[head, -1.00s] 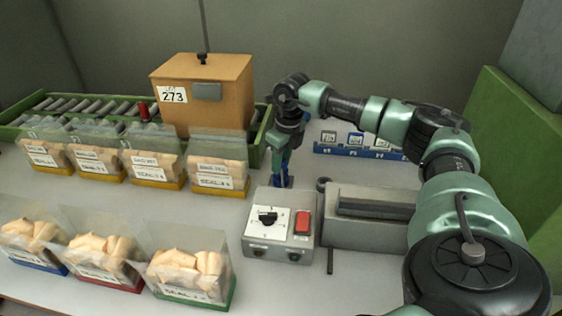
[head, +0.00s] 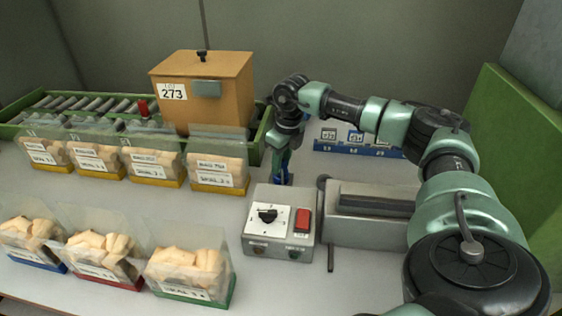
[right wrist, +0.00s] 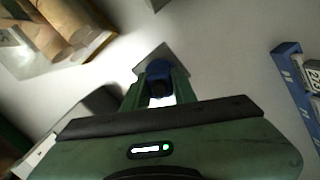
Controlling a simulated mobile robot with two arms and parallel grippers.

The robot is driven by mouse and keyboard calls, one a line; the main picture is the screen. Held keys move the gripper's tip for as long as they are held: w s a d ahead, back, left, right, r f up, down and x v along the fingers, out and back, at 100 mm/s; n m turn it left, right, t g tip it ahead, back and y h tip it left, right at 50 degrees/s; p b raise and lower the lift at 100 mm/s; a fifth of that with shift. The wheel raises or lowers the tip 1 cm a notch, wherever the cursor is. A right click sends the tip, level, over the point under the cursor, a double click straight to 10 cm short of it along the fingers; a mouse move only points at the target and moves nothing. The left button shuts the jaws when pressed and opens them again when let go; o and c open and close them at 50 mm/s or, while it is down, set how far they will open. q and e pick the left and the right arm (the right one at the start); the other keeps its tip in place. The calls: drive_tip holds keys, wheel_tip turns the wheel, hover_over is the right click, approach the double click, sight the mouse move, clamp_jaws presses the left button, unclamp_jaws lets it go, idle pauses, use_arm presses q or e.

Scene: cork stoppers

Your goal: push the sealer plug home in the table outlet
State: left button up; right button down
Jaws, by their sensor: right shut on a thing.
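My right gripper (head: 283,176) points down at the table, behind the control box. In the right wrist view its fingers (right wrist: 157,88) are shut on a blue plug (right wrist: 159,71). A grey plate (right wrist: 152,58), which looks like the table outlet, lies on the table at the plug's end. The fingers and plug hide much of it, and I cannot tell how deep the plug sits. The sealer (head: 372,225), a grey block with a dark bar, stands right of the control box. My left gripper is not in view.
The control box (head: 255,240) has a black knob and a red switch. Bags of corks (head: 190,268) stand in rows on the left. An orange box (head: 225,100) and a roller conveyor (head: 75,104) are behind. A blue label rack (head: 350,150) is at the back right.

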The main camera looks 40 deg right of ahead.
drive_tip(key=shift+d+f, duration=0.1)
drive_tip(key=shift+f, duration=0.25)
drive_tip(key=c, duration=1.1)
unclamp_jaws()
drive_tip(key=shift+o, duration=0.2)
drive_tip(key=shift+r, duration=0.35)
drive_tip(key=r+p, duration=0.3)
drive_tip(key=r, duration=0.1)
drive_tip(key=s+r+p, duration=0.1)
drive_tip(key=r+p, duration=0.1)
drive_tip(key=r, duration=0.1)
drive_tip(key=shift+s+d+p, duration=0.1)
drive_tip(key=shift+p, duration=0.2)
drive_tip(key=shift+s+r, duration=0.1)
drive_tip(key=shift+r, duration=0.15)
drive_tip(key=shift+f, duration=0.1)
